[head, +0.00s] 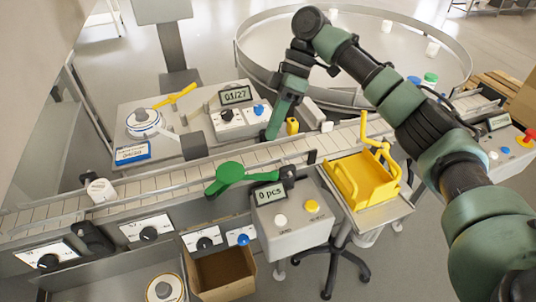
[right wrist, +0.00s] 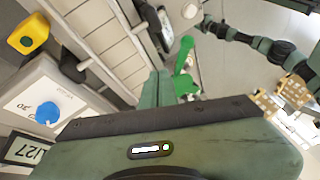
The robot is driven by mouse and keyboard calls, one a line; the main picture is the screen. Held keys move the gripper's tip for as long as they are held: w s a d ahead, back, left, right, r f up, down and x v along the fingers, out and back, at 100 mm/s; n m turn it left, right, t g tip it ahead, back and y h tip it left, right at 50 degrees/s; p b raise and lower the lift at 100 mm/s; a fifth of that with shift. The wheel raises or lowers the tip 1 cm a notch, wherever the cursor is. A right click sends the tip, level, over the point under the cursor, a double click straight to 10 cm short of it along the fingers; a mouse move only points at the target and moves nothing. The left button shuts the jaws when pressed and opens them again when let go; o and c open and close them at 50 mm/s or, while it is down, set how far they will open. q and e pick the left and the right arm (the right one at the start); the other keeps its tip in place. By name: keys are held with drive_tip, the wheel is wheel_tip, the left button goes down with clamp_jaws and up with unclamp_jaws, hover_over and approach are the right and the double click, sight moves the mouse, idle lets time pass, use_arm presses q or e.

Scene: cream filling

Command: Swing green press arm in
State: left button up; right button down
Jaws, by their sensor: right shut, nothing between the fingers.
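The green press arm (head: 230,177) shows in the head view as a round green disc with a short bar running right to a dark pivot beside the "0 pcs" box. The disc is over the near side of the conveyor (head: 150,190). The arm also shows in the right wrist view (right wrist: 184,78), beyond the fingers. My right gripper (head: 271,134) is shut and empty, pointing down at the far side of the conveyor, right of the "01/27" box. It is apart from the green arm, behind and to the right of it. My left gripper is not in view.
The "0 pcs" box (head: 290,220) and a yellow basket (head: 362,180) stand at the near side. The "01/27" box (head: 240,121) and a small yellow piece (head: 292,126) are close to my right gripper. A white jar (head: 100,190) is on the conveyor at the left.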

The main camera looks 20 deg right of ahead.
drive_tip(key=x, duration=0.3)
drive_tip(key=shift+s+a+f+p, duration=0.15)
drive_tip(key=shift+s+f+p, duration=0.1)
drive_tip(key=shift+f+p, duration=0.05)
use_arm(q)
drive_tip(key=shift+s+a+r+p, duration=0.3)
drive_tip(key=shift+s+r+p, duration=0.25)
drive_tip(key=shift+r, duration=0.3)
use_arm(e)
drive_tip(key=shift+s+a+f, duration=0.2)
drive_tip(key=shift+s, duration=0.35)
drive_tip(key=shift+s+a+f, duration=0.15)
drive_tip(key=shift+s+f, duration=0.05)
drive_tip(key=shift+s, duration=0.35)
drive_tip(key=shift+s+a+f, duration=0.15)
drive_tip(key=shift+s+a, duration=0.05)
drive_tip(key=shift+s, duration=0.35)
